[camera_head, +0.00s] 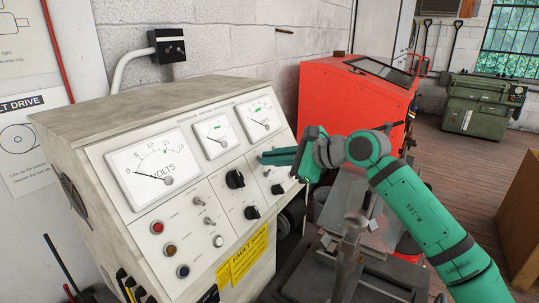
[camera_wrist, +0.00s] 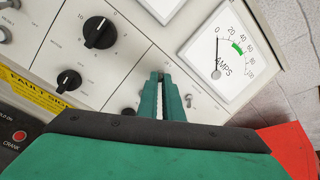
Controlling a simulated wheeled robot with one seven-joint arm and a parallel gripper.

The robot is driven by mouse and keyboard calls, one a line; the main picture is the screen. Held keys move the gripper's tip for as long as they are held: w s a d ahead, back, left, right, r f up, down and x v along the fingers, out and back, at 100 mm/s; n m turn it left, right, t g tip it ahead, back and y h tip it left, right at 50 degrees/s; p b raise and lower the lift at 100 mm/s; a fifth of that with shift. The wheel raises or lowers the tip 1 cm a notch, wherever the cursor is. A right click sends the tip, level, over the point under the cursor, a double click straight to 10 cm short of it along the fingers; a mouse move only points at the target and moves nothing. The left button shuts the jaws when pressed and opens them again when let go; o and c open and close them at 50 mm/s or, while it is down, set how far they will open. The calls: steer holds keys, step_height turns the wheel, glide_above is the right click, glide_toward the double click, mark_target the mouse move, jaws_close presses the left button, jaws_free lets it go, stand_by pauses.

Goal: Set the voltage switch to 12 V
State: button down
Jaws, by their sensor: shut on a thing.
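The pale test bench (camera_head: 150,95) has a sloping panel with three gauges and several knobs and switches. My gripper (camera_wrist: 160,80) points at the right-hand section of this panel, below the AMPS gauge (camera_wrist: 222,52). In the head view my gripper (camera_head: 262,158) reaches in from the right, over the same section. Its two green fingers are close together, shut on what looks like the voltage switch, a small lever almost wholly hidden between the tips. The VOLTS gauge (camera_head: 146,168) needle rests near zero.
A black knob (camera_wrist: 97,32) and a smaller one (camera_wrist: 68,80) lie left of the fingers. A small toggle (camera_wrist: 188,101) stands close on their right. A dark knob (camera_head: 278,189) sits just below my gripper. A red machine (camera_head: 345,110) stands behind my arm.

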steer(key=shift+d+f+t+y, duration=0.1)
steer(key=shift+f+t+y, duration=0.3)
steer(key=shift+t+y, duration=0.35)
steer(key=shift+y, duration=0.25)
steer(key=c, duration=2.2)
jaws_free()
steer(key=shift+s, duration=0.1)
steer(key=v, duration=1)
steer(key=shift+s+d, duration=0.2)
steer(key=shift+d, duration=0.15)
